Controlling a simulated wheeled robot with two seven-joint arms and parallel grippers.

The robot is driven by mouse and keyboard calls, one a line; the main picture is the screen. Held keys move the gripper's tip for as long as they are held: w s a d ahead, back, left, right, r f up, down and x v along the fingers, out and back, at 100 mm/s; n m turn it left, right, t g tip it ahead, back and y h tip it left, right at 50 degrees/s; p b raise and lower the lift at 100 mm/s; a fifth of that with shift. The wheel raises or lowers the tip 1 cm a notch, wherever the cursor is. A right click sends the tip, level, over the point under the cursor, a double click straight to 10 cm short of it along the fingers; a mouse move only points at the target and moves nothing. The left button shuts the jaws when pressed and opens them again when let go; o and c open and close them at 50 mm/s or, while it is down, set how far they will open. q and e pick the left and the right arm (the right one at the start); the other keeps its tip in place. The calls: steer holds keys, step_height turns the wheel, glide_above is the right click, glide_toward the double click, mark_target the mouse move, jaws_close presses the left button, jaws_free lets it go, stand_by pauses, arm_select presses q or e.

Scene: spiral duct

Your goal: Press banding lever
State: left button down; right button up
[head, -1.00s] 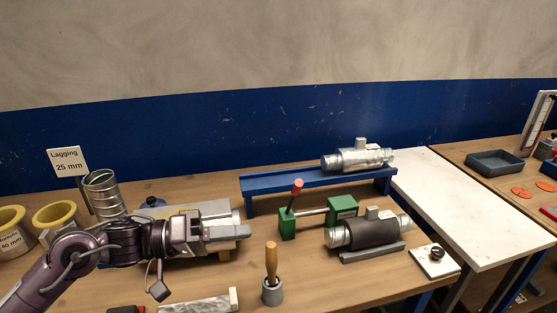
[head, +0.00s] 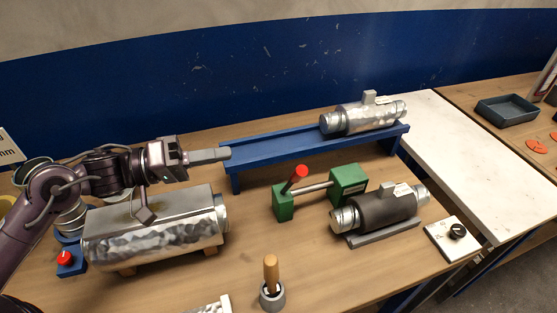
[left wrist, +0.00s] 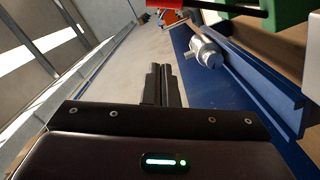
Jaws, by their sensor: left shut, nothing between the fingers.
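The banding lever is a red-knobbed lever (head: 296,177) on a green banding tool (head: 283,203), with a metal bar running to a second green block (head: 348,183). The lever leans up and to the right. My left gripper (head: 226,153) is shut and empty. It is in the air to the left of the lever and apart from it, near the left end of the blue rack. In the left wrist view the closed fingers (left wrist: 161,85) point away from the camera, and part of the green and red tool (left wrist: 285,12) shows at the top right. My right gripper is not seen.
A blue rack (head: 275,150) carries a silver duct piece (head: 365,116). A dark-wrapped duct (head: 385,212) rests on a grey cradle. A large silver-clad duct (head: 155,235) lies below my left arm. A wooden-handled tool (head: 270,270) stands in front. A knob plate (head: 453,238) is at right.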

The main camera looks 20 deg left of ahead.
arm_select(q)
steer(key=p, duration=0.4)
glide_above(291, 183)
steer(key=v, duration=0.2)
step_height(291, 183, down, 2)
steer(key=shift+s+a+f, duration=0.1)
steer(key=shift+a+f, duration=0.1)
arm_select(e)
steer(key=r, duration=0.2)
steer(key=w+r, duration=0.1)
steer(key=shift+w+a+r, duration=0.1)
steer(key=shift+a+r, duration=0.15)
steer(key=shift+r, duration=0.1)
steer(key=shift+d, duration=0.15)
arm_select(q)
steer(key=shift+s, duration=0.1)
